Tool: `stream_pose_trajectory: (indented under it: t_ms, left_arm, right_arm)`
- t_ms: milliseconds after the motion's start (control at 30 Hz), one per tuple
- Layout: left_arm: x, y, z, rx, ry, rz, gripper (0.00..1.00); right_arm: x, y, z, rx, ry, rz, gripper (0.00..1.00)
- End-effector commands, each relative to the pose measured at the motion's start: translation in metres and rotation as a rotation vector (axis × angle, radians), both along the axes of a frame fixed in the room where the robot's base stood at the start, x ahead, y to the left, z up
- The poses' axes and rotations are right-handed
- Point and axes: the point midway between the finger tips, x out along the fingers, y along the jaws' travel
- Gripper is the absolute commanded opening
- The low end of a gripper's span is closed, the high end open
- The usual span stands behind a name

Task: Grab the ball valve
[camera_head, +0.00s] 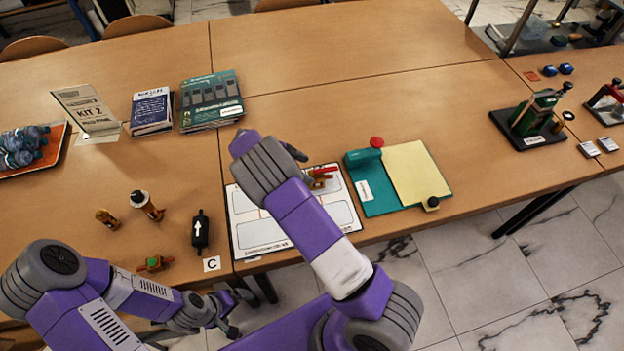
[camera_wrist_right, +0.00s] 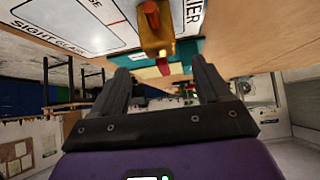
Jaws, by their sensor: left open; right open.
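The ball valve (camera_head: 318,184), a brass body with a red lever, sits on the white printed mat (camera_head: 250,241), partly hidden by my right arm. My right gripper (camera_wrist_right: 160,66) is open and empty, with a finger on either side of that line; contact cannot be told. My left gripper (camera_head: 228,312) is open and empty by the table's front edge, away from the valve.
A teal board (camera_head: 376,200) with a red knob and a yellow pad lies right of the mat. A black cylinder with a white arrow (camera_head: 200,232), a brass fitting with a green part (camera_head: 154,264) and two other fittings stand to the left. Books (camera_head: 211,102) lie behind.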

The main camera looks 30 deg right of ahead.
Motion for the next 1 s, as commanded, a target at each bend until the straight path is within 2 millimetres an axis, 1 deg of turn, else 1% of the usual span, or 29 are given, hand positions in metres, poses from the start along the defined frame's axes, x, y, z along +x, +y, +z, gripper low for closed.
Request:
stream_pose_trajectory:
  t_ms: [33,133,233,467,600,700,800,1000]
  left_arm:
    - [0.0,0.0,-0.009,0.0,-0.001,0.0,1.0]
    - [0.0,0.0,-0.012,0.0,-0.001,0.0,1.0]
    - [0.0,0.0,-0.013,0.0,-0.001,0.0,1.0]
    - [0.0,0.0,-0.014,0.0,-0.001,0.0,1.0]
    - [0.0,0.0,-0.017,0.0,-0.001,0.0,1.0]
    - [0.0,0.0,-0.018,0.0,-0.001,0.0,1.0]
    - [0.0,0.0,-0.018,0.0,-0.001,0.0,1.0]
    - [0.0,0.0,-0.018,0.0,-0.001,0.0,1.0]
  right_arm:
    - [0.0,0.0,-0.009,0.0,0.0,0.0,0.77]
    - [-0.001,-0.002,-0.013,0.0,0.001,-0.001,0.77]
    - [-0.003,-0.008,-0.019,0.002,0.002,-0.002,0.77]
    - [-0.01,-0.027,-0.036,0.002,0.002,-0.003,0.77]
    - [-0.016,-0.043,-0.05,0.002,0.003,-0.002,0.77]
    - [-0.018,-0.05,-0.058,0.002,0.002,-0.001,0.77]
    - [-0.019,-0.054,-0.061,0.002,0.001,0.0,0.77]
    - [-0.019,-0.054,-0.061,0.001,0.001,0.001,0.77]
